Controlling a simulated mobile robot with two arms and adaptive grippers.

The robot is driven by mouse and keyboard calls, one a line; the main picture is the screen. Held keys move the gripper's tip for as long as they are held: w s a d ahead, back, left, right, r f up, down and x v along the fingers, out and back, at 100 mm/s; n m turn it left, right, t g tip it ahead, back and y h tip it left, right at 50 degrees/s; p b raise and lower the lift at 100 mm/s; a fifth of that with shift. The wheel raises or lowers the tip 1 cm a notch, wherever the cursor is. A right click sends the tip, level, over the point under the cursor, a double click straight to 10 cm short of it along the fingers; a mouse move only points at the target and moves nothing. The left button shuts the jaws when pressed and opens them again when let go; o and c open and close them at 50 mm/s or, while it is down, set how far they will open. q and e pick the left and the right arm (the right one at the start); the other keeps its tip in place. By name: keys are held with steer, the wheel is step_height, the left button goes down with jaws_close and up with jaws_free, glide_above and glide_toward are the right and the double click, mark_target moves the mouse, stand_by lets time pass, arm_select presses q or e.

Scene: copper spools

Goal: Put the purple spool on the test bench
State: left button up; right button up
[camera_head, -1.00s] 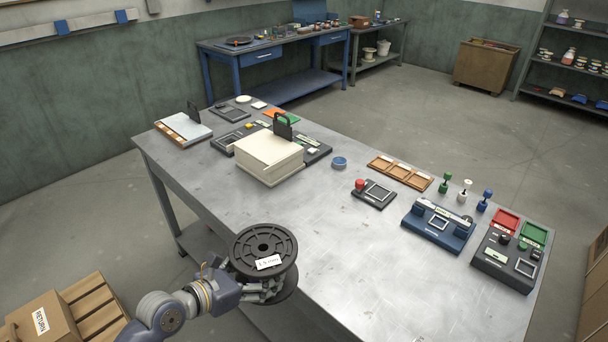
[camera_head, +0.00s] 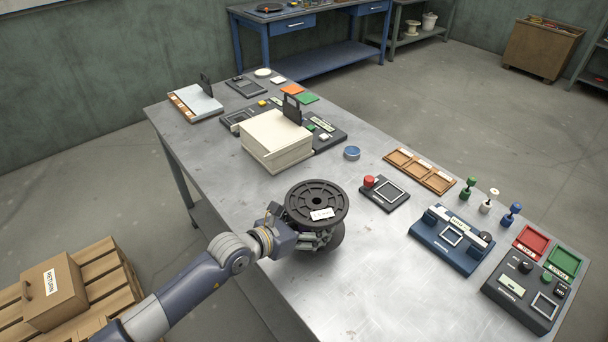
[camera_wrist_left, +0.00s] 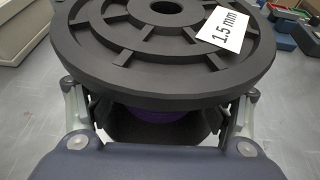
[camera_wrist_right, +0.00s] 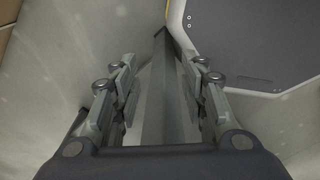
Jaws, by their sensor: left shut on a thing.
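The spool (camera_head: 318,203) has black flanges and a white label on its top. In the left wrist view the spool (camera_wrist_left: 165,45) shows a purple winding between its flanges, and its label reads 1.5 mm. My left gripper (camera_head: 318,238) is shut on it, with the fingers either side of the core below the top flange. The spool is upright over the near-left part of the grey metal table (camera_head: 350,300); I cannot tell whether it touches the top. My right gripper (camera_wrist_right: 163,100) shows only in its wrist view, with its fingers apart and nothing between them.
A cream block-like stack (camera_head: 275,142) stands behind the spool. A black device with a red button (camera_head: 384,192), a blue device (camera_head: 450,238) and a black panel (camera_head: 525,290) stand to the right. Wooden trays (camera_head: 419,171) lie behind. A RETURN box (camera_head: 55,292) sits on a pallet at left.

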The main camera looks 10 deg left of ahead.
arm_select(q)
steer(key=w+a, duration=0.1)
steer(key=a, duration=0.1)
steer(key=w+a, duration=0.1)
steer(key=w, duration=0.1)
steer(key=w+a, duration=0.1)
steer(key=a, duration=0.1)
steer(key=shift+w+a, duration=0.25)
steer(key=shift+a, duration=0.1)
steer(key=w+a+b, duration=0.2)
steer(key=w+a+f+b, duration=0.1)
steer(key=w+a+b, duration=0.1)
steer(key=shift+w+a, duration=0.15)
steer(key=shift+w, duration=0.25)
steer(key=shift+w+a+b, duration=0.4)
steer(key=shift+w+a, duration=0.1)
steer(key=shift+w, duration=0.05)
step_height(320, 180, down, 3)
steer(key=shift+f+b, duration=0.15)
steer(key=shift+b, duration=0.45)
steer(key=shift+f, duration=0.1)
arm_select(e)
step_height(320, 180, down, 6)
steer(key=s+a, duration=0.1)
steer(key=s, duration=0.1)
steer(key=shift+a, duration=0.3)
steer(key=shift+a+r, duration=0.1)
steer(key=shift+a, duration=0.05)
